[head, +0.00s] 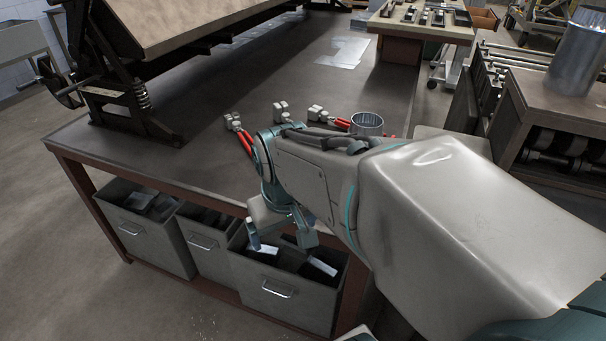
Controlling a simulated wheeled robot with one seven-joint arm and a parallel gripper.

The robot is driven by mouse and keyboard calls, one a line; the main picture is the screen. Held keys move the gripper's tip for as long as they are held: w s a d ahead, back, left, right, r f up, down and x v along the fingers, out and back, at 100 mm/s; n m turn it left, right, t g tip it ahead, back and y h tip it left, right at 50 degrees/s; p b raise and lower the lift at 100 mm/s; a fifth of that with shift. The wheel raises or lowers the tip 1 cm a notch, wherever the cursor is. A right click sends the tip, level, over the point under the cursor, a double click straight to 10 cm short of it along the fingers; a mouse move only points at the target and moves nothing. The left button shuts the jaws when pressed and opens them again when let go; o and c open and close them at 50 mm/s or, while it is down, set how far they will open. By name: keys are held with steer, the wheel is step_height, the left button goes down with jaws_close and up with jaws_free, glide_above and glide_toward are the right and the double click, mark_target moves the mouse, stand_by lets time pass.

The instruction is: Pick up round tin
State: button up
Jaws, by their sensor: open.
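A round tin (367,123), a short open-topped metal cylinder, stands upright on the dark workbench (215,165) near its right edge. Its lower part is partly hidden by my arm. My gripper (281,238) hangs in front of the bench's front edge, over the right drawer below. Its two fingers are apart, with nothing seen between them. It is apart from the tin, to its lower left in the picture.
Red-handled tools (246,140) lie on the bench left of the tin, and another (341,122) lies close beside it. Grey drawers (142,228) sit under the bench. A bending machine (125,90) stands at the back left. The left front bench top is clear.

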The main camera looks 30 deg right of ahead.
steer(key=w+d+n+g+p, duration=0.1)
steer(key=w+d+p, duration=0.3)
steer(key=d, duration=0.8)
steer(key=w+d+g+p, duration=0.15)
steer(key=w+d, duration=0.45)
steer(key=d, duration=0.6)
steer(key=shift+n+y, duration=0.3)
step_height(320, 180, down, 8)
steer(key=shift+d+r+p, duration=0.1)
steer(key=shift+p, duration=0.45)
steer(key=shift+a+f+p, duration=0.2)
steer(key=shift+f+p, duration=0.35)
steer(key=shift+f, duration=2.25)
steer(key=shift+c, duration=0.2)
steer(key=c, duration=1.1)
